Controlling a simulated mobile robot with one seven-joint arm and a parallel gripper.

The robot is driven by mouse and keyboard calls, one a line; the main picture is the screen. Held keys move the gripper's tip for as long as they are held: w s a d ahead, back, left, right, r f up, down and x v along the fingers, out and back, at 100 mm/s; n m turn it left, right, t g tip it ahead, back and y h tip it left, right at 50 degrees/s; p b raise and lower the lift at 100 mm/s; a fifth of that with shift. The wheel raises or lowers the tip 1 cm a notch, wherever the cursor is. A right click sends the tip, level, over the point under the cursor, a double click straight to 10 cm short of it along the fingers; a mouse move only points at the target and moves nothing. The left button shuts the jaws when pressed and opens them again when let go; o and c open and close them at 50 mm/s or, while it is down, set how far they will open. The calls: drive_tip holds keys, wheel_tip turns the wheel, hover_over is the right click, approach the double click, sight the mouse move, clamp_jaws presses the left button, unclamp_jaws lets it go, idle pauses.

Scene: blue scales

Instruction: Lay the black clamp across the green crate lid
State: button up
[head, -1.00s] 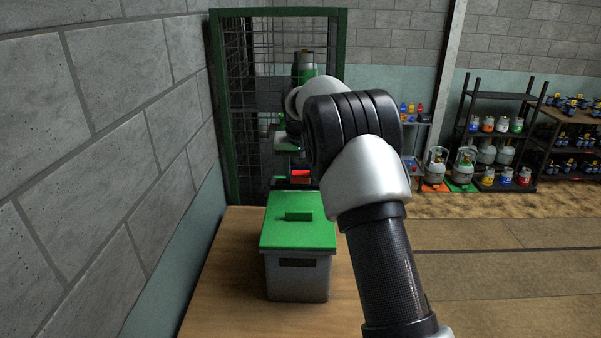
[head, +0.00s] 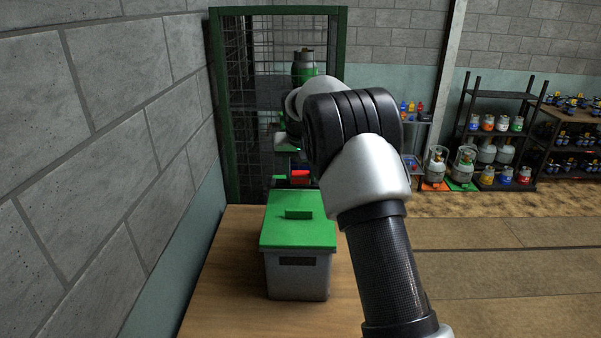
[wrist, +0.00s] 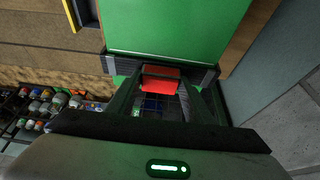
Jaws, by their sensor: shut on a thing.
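The green crate lid (head: 315,238) sits on a grey crate (head: 300,280) on the wooden table, with a raised green grip (head: 298,214) on top. In the wrist view the lid (wrist: 180,25) fills the top middle. My gripper (wrist: 160,88) is shut on the black clamp (wrist: 205,73), whose dark bar spans across my fingers. A red block (wrist: 160,72) shows between the fingertips; it also shows in the head view (head: 300,175), just past the lid's far edge. My arm hides part of the gripper there. I cannot tell whether the clamp touches the lid.
The wooden table (head: 225,285) has bare room left of the crate. A block wall (head: 90,130) runs close on the left. A green-framed mesh cage (head: 228,110) stands behind. Shelves with gas bottles (head: 490,150) stand far right, across open floor.

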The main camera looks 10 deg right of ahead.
drive_tip(key=shift+f, duration=0.15)
idle(0.6)
drive_tip(key=o, duration=1.2)
drive_tip(key=shift+r+p, duration=3.1)
drive_tip(key=shift+r, duration=0.9)
